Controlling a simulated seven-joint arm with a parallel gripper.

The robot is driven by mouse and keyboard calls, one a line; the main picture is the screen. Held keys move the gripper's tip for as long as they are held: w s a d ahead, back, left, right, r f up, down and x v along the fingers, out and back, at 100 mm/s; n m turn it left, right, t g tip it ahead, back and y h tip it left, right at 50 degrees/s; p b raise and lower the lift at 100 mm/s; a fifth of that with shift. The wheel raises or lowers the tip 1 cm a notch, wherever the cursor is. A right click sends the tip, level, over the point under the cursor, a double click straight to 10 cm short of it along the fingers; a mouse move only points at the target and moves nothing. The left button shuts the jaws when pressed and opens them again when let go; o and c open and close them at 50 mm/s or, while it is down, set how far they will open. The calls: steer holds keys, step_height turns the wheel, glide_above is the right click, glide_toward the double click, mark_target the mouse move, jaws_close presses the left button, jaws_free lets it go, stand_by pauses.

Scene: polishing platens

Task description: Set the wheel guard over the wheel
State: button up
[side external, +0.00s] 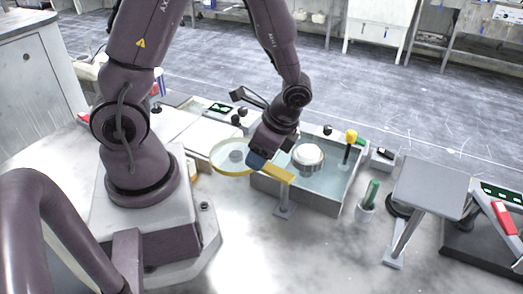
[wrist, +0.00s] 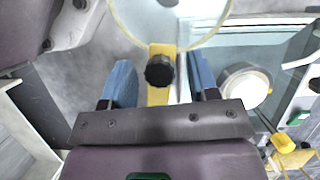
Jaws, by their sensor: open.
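The wheel guard (side external: 232,172) is a clear disc with a yellow rim and a yellow arm, carried on a grey post (side external: 286,205). It is swung out to the left of the wheel (side external: 309,155), a pale round disc in a grey basin. The wheel shows at right in the wrist view (wrist: 245,84). My gripper (side external: 258,162) is low over the guard's arm. In the wrist view, its blue fingers (wrist: 160,80) are open, one on each side of the yellow arm and its black knob (wrist: 160,69). A gap shows beside the arm; contact is not clear.
The basin (side external: 332,202) has raised walls. A grey plate on a stand (side external: 432,185) is farther right. The front bench is clear.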

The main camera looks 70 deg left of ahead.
jaws_close()
steer(key=shift+w, duration=0.1)
steer(key=w+m, duration=0.1)
steer(key=m, duration=0.1)
steer(key=w+a+m+t+y, duration=0.1)
steer(key=m, duration=0.1)
steer(key=shift+w, duration=0.1)
steer(key=w+d+m+t, duration=0.2)
steer(key=w+m+t, duration=0.2)
steer(key=m, duration=0.8)
steer(key=shift+w+t, duration=0.4)
steer(key=shift+w, duration=0.65)
steer(key=shift+d, duration=0.1)
